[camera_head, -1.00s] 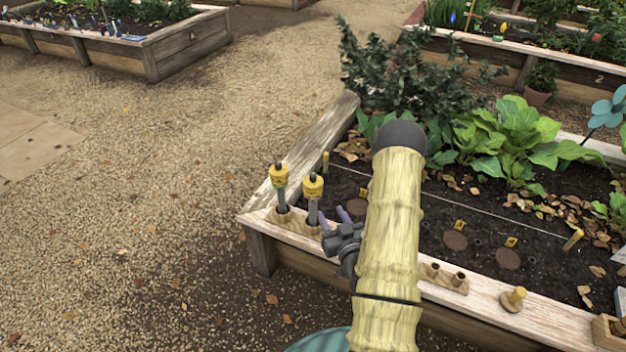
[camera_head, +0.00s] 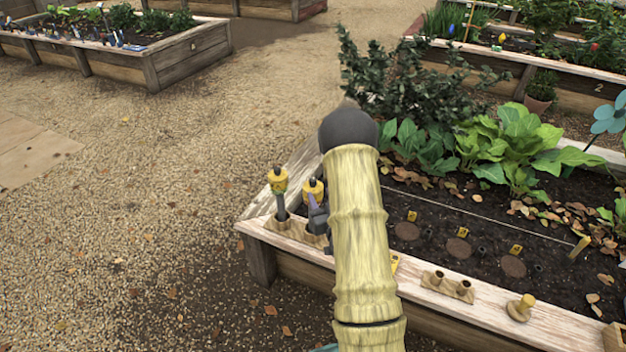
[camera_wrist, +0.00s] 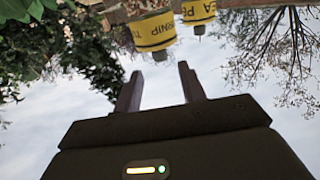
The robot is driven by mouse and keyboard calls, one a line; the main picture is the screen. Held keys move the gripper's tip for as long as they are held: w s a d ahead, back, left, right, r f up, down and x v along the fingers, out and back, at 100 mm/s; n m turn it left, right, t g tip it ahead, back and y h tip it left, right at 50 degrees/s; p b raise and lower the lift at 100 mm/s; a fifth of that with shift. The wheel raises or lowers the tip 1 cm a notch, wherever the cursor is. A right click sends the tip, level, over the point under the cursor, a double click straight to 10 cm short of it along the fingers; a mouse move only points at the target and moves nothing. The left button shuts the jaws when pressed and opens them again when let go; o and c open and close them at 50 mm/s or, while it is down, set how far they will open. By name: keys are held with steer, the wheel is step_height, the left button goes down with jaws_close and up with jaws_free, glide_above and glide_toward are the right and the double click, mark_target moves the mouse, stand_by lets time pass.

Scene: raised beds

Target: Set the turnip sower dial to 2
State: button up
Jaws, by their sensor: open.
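Two sowers with yellow heads stand in the wooden holder at the near left corner of the raised bed: a left one (camera_head: 279,182) and a right one (camera_head: 312,188). In the wrist view a nearer yellow band (camera_wrist: 153,31) shows lettering like "RNIP T", and a farther band (camera_wrist: 197,10) reads like "EA P". My gripper (camera_wrist: 160,85) is open and empty, its fingers pointing toward the nearer head with a visible gap. In the head view my gripper (camera_head: 318,218) is beside the right sower, partly hidden by my arm. I cannot read any dial setting.
A wooden block with two holes (camera_head: 447,285) and a wooden peg (camera_head: 520,307) sit on the bed's front rim (camera_head: 480,302). Yellow markers (camera_head: 464,232) stand in the soil. A leafy bush (camera_head: 400,85) grows behind. Gravel lies open at left.

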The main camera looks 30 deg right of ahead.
mark_target(314, 184)
steer(key=w, duration=0.5)
steer(key=w+d+p, duration=0.1)
steer(key=w, duration=0.1)
steer(key=shift+w, duration=0.3)
steer(key=shift+c, duration=0.2)
jaws_close()
